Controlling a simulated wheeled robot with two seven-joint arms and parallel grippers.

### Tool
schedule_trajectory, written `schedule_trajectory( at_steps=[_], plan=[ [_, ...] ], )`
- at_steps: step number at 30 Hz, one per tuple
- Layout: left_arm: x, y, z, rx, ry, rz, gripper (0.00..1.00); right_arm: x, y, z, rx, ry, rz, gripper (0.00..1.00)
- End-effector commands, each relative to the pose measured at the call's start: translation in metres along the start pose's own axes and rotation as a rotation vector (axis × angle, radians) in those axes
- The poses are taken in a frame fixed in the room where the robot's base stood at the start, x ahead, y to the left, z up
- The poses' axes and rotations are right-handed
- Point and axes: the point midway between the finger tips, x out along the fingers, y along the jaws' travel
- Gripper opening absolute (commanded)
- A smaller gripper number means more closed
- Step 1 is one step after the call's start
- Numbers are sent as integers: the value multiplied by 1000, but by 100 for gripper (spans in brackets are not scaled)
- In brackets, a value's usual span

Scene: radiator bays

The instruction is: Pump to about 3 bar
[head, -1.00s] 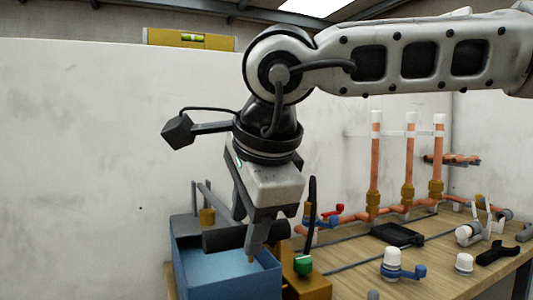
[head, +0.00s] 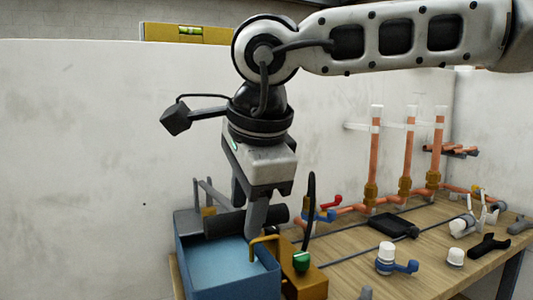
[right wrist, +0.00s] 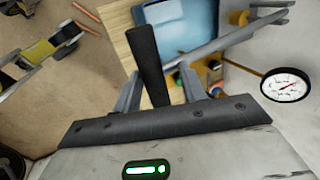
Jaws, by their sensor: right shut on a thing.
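The test pump is a blue open tank (head: 181,252) with pale blue water inside. It stands at the left end of the bench. Its black handle grip (head: 221,226) lies across above the tank, on grey lever bars. My right gripper (head: 254,228) points down and is shut on the grip. In the right wrist view the black grip (right wrist: 148,62) runs between the fingers. A round white gauge (right wrist: 290,85) with a red needle shows there at right; its numbers are too small to read. My left gripper is not in view.
Beside the tank stand a brass block (head: 306,284) with a green knob (head: 301,261) and a black hose (head: 311,200). Copper pipes (head: 405,160) rise at the back. A black tray (head: 393,224) and several loose valves and caps lie on the wooden bench (head: 345,262).

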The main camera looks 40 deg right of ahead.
Motion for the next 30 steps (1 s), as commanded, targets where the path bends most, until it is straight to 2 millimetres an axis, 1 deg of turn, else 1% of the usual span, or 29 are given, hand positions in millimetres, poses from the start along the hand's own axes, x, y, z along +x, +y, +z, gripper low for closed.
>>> schedule_trajectory(
  at_steps=[1,2,5,9,12,15,21,30],
  plan=[
    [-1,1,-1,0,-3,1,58,-1,-5,-1,4,-1,-10,22],
    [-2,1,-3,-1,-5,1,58,-3,-7,-1,4,-1,-6,22],
    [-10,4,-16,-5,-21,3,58,-18,-16,-1,4,0,25,22],
    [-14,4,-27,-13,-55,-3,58,-35,-28,-1,4,1,87,22],
    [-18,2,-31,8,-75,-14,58,-42,-35,-1,4,2,125,22],
    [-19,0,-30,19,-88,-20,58,-44,-38,-1,3,1,148,22],
    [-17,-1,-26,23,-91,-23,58,-40,-37,-1,3,0,154,21],
    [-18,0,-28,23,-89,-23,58,-41,-39,-1,5,-1,154,21]
  ],
)
